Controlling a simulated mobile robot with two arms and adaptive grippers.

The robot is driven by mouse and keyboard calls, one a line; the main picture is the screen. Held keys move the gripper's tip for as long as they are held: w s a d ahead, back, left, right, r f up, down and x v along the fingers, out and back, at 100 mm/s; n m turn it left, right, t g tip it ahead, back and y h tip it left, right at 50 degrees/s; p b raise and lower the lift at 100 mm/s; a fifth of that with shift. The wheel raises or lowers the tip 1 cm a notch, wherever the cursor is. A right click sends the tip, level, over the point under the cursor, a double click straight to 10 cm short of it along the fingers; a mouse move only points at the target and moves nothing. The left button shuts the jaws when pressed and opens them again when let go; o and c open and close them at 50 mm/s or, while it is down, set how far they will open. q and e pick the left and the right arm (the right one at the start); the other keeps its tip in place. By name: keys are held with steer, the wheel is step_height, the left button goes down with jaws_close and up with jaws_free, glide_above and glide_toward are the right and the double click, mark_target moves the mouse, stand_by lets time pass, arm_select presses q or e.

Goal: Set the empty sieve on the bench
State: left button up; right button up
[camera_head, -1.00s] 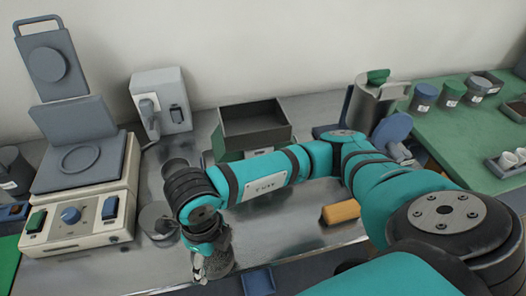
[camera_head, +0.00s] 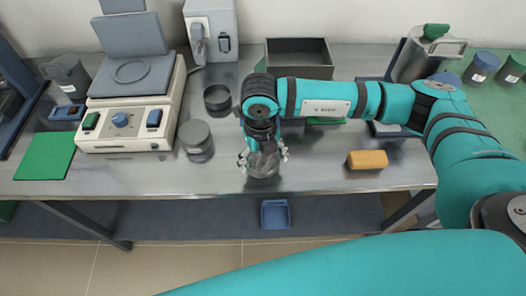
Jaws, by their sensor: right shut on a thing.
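My right gripper (camera_head: 263,157) points down over the front part of the steel bench (camera_head: 330,183). It is shut on a grey, round vessel (camera_head: 263,172), which looks like the sieve. The fingers and wrist cover its upper part, so I cannot see inside it. I cannot tell whether its base touches the bench top or hangs just above it. My left gripper is out of view.
Left of the gripper stand a grey cylinder (camera_head: 196,141) and a dark open ring-shaped vessel (camera_head: 217,101). A cream machine (camera_head: 124,140) is farther left. An orange block (camera_head: 367,160) lies to the right. A dark box (camera_head: 298,72) stands behind. Clear bench surrounds the gripper's front.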

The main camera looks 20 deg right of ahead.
mark_target(262, 157)
steer(key=w, duration=0.1)
steer(key=w+d, duration=0.1)
steer(key=w, duration=0.1)
steer(key=shift+f, duration=0.15)
step_height(262, 157, down, 3)
steer(key=shift+s+r+p, duration=0.1)
steer(key=shift+r+p, duration=0.05)
steer(key=shift+p, duration=0.55)
steer(key=shift+f, duration=0.35)
steer(key=shift+f, duration=0.1)
steer(key=shift+f, duration=0.2)
steer(key=o, duration=1.1)
steer(key=shift+r, duration=0.1)
